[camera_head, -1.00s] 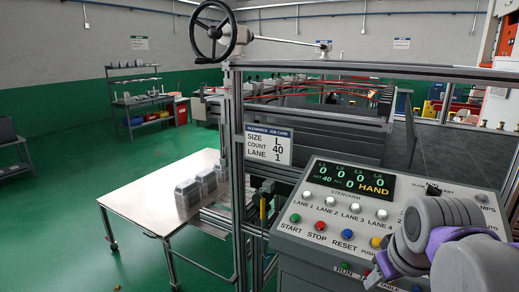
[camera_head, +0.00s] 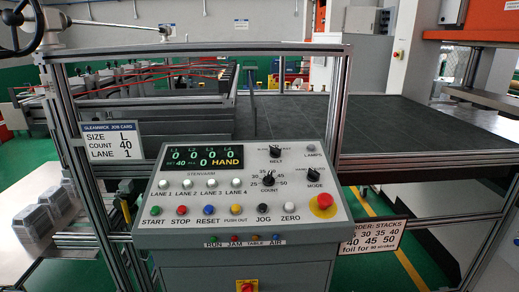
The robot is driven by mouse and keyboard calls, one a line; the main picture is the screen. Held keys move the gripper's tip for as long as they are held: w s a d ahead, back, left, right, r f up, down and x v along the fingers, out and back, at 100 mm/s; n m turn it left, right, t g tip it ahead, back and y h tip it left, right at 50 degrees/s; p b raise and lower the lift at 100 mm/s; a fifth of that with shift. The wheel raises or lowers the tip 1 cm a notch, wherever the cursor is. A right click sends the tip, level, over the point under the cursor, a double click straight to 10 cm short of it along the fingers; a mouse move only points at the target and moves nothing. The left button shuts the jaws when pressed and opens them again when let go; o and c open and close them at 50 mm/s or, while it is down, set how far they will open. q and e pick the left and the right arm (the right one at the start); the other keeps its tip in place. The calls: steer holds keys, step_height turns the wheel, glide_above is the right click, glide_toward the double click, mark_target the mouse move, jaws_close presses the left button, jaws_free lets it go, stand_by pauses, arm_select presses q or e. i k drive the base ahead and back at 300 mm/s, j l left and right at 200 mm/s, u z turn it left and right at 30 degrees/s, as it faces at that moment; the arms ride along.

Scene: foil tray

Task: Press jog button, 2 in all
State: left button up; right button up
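The jog button (camera_head: 264,209) is a small black button labelled JOG on the lower row of the grey control panel (camera_head: 200,226). It sits between the yellow PUSH OUT button (camera_head: 236,209) and the white ZERO button (camera_head: 290,206). The display (camera_head: 202,157) reads zeros for the lanes, SET 40 and HAND. Neither of my grippers is in the picture, and nothing covers the panel.
A red emergency knob (camera_head: 324,201) is at the panel's right, with the MODE knob (camera_head: 314,175) above it. A job card (camera_head: 110,144) reads size L, count 40, lane 1. Metal frame posts (camera_head: 75,165) stand beside the panel. Foil trays (camera_head: 48,215) are stacked at left.

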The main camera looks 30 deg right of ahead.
mark_target(262, 207)
steer(key=l, duration=0.4)
steer(key=k+l+u, duration=0.15)
steer(key=l, duration=0.7)
steer(key=k+l+u, duration=0.15)
steer(key=l, duration=0.25)
steer(key=k+l, duration=0.1)
steer(key=l, duration=0.3)
steer(key=k+l+u, duration=0.15)
steer(key=l, duration=0.25)
steer(key=k+l, duration=0.1)
steer(key=l, duration=0.3)
steer(key=u, duration=0.05)
